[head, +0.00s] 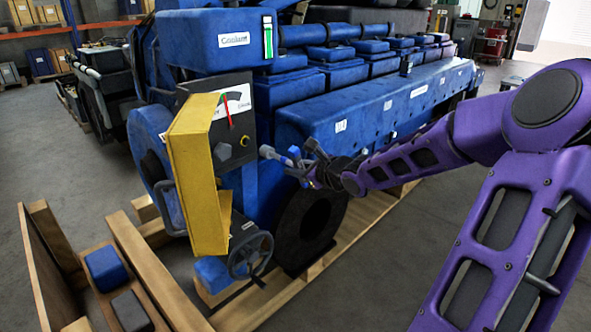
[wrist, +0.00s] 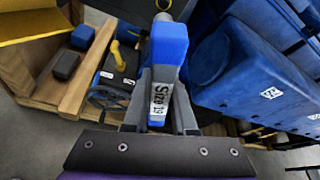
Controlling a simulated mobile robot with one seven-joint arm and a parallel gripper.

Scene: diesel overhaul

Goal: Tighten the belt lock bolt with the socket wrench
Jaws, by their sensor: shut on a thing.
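My gripper (wrist: 160,112) is shut on the socket wrench (wrist: 170,48), which has a blue block and a grey body marked "Size 19". In the head view my gripper (head: 312,172) is beside the engine's front, right of the dark gauge panel. The wrench's grey end (head: 267,152) points left toward that panel, apparently with a gap. A yellow upright part (wrist: 115,52) stands on a dark labelled block in the wrist view, left of and beyond the wrench. I cannot tell whether it is the belt lock bolt. No contact between wrench and bolt shows.
A yellow guard (head: 196,185) stands at the engine's front, left of my gripper. A handwheel (head: 250,254) and a black pulley (head: 312,222) are below. The gauge (head: 235,102) has a red needle. The blue engine (head: 370,110) fills the space behind.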

